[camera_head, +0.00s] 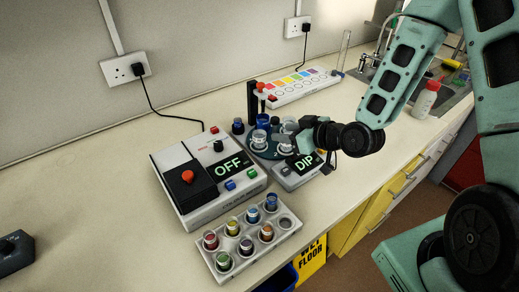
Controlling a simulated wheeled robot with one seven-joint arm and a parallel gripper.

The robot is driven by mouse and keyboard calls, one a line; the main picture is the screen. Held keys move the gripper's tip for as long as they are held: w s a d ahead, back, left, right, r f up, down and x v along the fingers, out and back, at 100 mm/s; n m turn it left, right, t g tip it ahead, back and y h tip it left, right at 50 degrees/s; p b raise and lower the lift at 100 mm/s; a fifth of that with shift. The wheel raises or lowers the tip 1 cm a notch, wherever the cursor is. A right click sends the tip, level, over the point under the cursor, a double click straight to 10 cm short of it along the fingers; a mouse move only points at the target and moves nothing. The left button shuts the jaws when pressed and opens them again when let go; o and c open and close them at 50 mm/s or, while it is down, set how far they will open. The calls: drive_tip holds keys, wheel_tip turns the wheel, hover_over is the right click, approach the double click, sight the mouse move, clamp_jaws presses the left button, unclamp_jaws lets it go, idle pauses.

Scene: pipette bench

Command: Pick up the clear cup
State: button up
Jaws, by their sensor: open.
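A dark round turntable (262,152) in the middle of the bench bears several small vessels. One clear-looking cup (258,138) stands upright on its left side. Another pale, clear-looking cup (285,147) is on its right side, close to my gripper. I cannot tell which of them is the task's clear cup. My gripper (286,138) reaches in from the right, low over the right side of the turntable. Its jaws are open. They partly hide the vessels behind them, and I cannot tell whether they touch the pale cup.
A device reading OFF (217,178) stands left, and one reading DIP (303,171) sits under my gripper. A white rack (270,248) of coloured cups is in front. A coloured strip panel (301,88), sink and white bottle (425,99) lie behind. The bench's left side is mostly clear.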

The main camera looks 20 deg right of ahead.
sight(255, 133)
drive_tip(key=shift+w+a+f+b, duration=0.3)
drive_tip(key=shift+f+b, duration=0.35)
drive_tip(key=shift+b, duration=2.3)
drive_tip(key=shift+w+a+f+p, duration=0.1)
drive_tip(key=shift+w+a+p, duration=0.25)
drive_tip(key=shift+w, duration=0.25)
drive_tip(key=shift+f+p+x, duration=0.1)
drive_tip(key=shift+p+x, duration=0.3)
drive_tip(key=shift+x, duration=1.1)
drive_tip(key=shift+f+p+x, duration=0.15)
drive_tip(key=shift+p+x, duration=0.2)
drive_tip(key=shift+x, duration=1.2)
drive_tip(key=shift+s, duration=0.15)
drive_tip(key=shift+c, duration=0.3)
drive_tip(key=c, duration=0.5)
drive_tip(key=shift+c, duration=0.2)
